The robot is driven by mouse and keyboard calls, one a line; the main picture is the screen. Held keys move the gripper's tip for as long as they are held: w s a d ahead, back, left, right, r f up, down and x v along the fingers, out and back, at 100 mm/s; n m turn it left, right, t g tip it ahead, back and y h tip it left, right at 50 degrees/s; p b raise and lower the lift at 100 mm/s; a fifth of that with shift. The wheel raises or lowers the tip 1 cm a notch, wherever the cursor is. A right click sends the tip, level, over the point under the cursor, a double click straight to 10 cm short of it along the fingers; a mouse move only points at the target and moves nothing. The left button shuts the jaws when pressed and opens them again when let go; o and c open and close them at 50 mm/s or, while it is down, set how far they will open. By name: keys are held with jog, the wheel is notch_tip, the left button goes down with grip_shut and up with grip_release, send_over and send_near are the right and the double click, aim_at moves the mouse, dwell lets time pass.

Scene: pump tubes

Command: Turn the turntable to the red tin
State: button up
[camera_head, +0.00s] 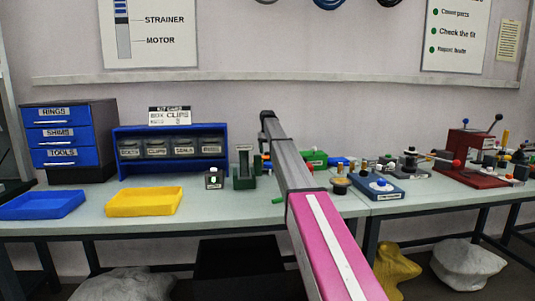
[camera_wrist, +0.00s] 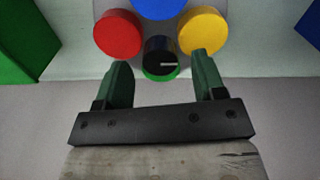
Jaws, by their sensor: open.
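In the wrist view, a red tin (camera_wrist: 117,36), a blue tin (camera_wrist: 160,7) and a yellow tin (camera_wrist: 202,30) sit around a black knob (camera_wrist: 159,50). A green tin (camera_wrist: 159,74) is mostly hidden behind the knob. The blue tin is cut by the top edge. A white line on the knob points right, below the yellow tin and away from the red one. My gripper (camera_wrist: 159,60) is open, its dark green fingers on either side of the knob with visible gaps. In the head view, my arm hides the gripper and the turntable cannot be made out.
A green block (camera_wrist: 22,42) stands left in the wrist view and a blue one (camera_wrist: 312,25) right. In the head view, a yellow tray (camera_head: 145,202), a blue tray (camera_head: 42,205), a blue rack (camera_head: 170,150) and a red press (camera_head: 470,160) stand on the benches.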

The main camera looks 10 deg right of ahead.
jog(key=shift+f, duration=0.85)
grip_shut()
jog(key=shift+w, duration=0.1)
